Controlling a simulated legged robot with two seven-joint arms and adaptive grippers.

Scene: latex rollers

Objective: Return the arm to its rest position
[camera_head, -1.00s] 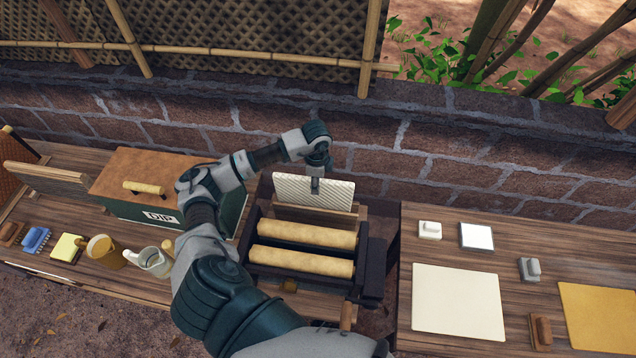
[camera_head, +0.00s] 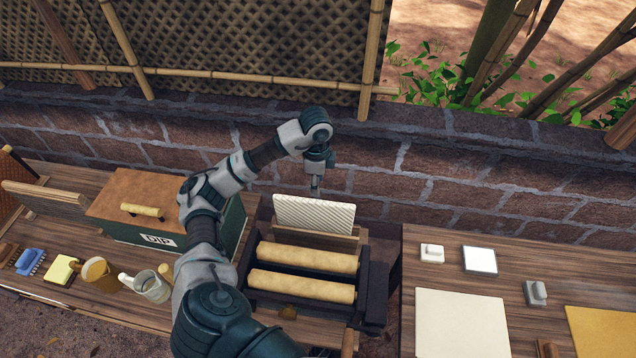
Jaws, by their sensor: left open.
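My left arm comes up from the bottom, bends at the elbow beside the green box and reaches toward the brick wall. My left gripper (camera_head: 316,187) is open and points down just above the top edge of a white ribbed sheet (camera_head: 313,214). Its fingers look small and partly overlap the sheet's upper edge in the picture; I see nothing held in them. The sheet stands upright behind two tan rollers (camera_head: 307,257) in a dark frame (camera_head: 375,290). My right gripper is not in view.
A green box marked DIP (camera_head: 160,240) with a brown lid stands left of the rollers. A cream sheet (camera_head: 462,325) lies on the right table. The brick wall (camera_head: 480,190) runs behind.

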